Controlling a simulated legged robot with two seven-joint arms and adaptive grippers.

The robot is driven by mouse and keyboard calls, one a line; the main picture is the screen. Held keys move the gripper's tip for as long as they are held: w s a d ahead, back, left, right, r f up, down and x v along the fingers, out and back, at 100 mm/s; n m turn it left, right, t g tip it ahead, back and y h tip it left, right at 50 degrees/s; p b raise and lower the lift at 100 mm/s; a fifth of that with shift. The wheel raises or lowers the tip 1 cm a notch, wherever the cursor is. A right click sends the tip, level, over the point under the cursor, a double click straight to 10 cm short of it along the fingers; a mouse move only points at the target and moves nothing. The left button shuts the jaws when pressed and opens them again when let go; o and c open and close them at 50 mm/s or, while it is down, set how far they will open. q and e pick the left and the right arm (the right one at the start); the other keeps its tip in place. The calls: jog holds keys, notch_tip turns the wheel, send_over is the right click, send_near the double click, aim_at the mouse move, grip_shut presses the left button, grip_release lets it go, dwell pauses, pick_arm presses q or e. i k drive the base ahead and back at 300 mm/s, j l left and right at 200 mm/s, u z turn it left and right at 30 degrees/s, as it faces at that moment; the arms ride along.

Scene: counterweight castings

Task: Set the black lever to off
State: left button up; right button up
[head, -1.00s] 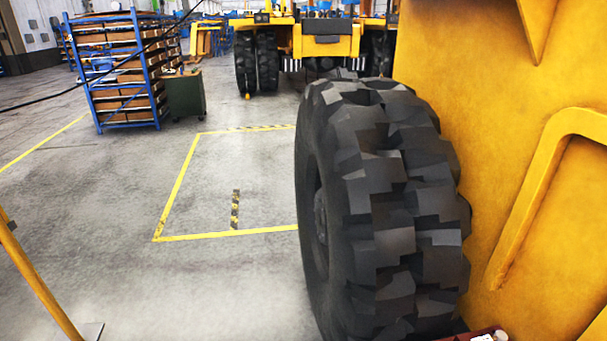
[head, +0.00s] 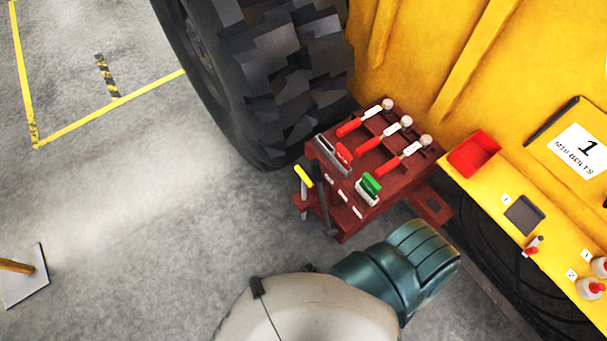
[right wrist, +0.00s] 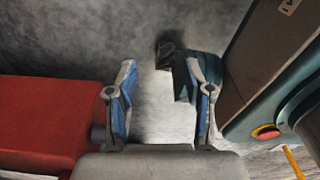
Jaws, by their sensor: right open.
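No lever that I can clearly name as the black one shows. A dark upright bar (head: 324,207) hangs at the left side of a dark red tool stand (head: 345,215) in the head view. I cannot tell whether it is a lever or a tool. My right gripper (right wrist: 161,78) shows in the right wrist view, open, with blue-faced fingers apart and nothing held between them. My left gripper is in neither view. A pale and dark green arm part of mine covers the bottom middle of the head view.
The stand carries several red-handled tools (head: 366,144). Right of it, a yellow ledge (head: 488,188) holds a red tray (head: 473,154). A big tyre (head: 285,85) stands behind. A red box (right wrist: 50,120) is left of the right gripper. Floor at left is largely clear.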

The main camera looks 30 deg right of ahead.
aim_at(330, 230)
jog(key=z, duration=1.3)
jog(key=k+l+z, duration=0.15)
jog(key=i, duration=0.05)
